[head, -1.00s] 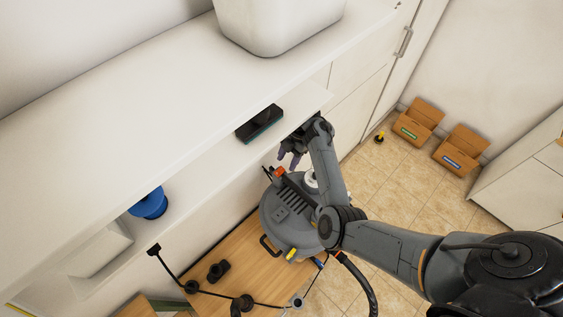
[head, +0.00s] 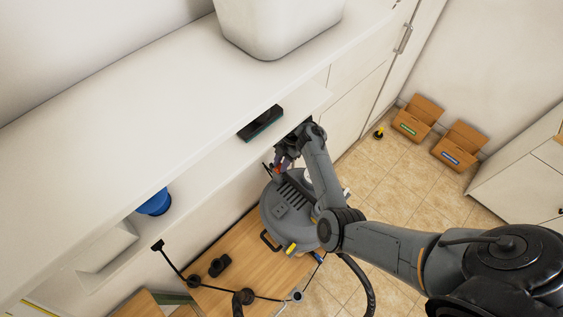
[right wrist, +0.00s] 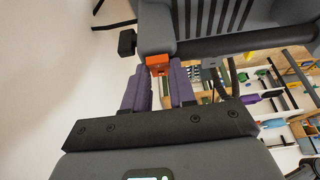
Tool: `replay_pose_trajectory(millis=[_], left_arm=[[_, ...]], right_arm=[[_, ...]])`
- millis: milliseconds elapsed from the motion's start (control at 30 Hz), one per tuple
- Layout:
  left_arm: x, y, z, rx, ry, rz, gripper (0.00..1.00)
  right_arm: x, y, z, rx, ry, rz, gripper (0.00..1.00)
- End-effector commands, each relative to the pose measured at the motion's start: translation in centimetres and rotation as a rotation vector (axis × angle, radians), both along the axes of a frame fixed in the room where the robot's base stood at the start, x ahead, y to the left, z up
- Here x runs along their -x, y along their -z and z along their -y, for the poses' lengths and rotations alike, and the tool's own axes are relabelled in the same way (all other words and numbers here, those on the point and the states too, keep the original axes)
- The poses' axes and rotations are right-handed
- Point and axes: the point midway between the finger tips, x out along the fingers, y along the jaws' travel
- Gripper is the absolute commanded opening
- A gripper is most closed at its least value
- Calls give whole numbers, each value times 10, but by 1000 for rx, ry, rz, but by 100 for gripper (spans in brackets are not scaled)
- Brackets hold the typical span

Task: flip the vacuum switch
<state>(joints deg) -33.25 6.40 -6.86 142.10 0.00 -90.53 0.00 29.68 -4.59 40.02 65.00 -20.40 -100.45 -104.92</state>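The vacuum (head: 290,205) is a grey rounded machine with dark ribs on top, standing by the wooden surface under the shelf. Its switch (right wrist: 158,64) is a small orange-red block on the machine's edge, seen in the right wrist view. In the head view the switch is mostly hidden by my gripper. My right gripper (right wrist: 160,90) has two purple fingers with a narrow gap between them. The switch shows just beyond the fingertips, in line with the left finger and the gap; I cannot tell whether they touch. In the head view the right gripper (head: 283,162) is at the vacuum's upper edge. My left gripper is out of view.
A white shelf (head: 150,120) runs along the wall, close to my right gripper. A dark box (head: 261,122) and a blue round object (head: 154,202) sit in its lower level. Cardboard boxes (head: 418,119) stand on the tiled floor at right.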

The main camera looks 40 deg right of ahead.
Motion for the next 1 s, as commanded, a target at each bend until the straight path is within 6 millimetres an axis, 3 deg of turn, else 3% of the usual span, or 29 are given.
replay_pose_trajectory(millis=[200, 533, 867, 900, 1000], left_arm=[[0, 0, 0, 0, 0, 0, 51], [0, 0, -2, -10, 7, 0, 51], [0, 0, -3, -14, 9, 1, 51], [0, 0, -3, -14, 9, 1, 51], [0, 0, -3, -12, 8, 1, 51]], right_arm=[[0, 0, 0, 20, 1, 0, 0], [1, -2, -5, 194, -1, 10, 0], [0, -2, -6, 207, 0, 12, 0], [0, -2, -6, 207, 0, 12, 28], [0, -2, -7, 207, 0, 12, 44]])
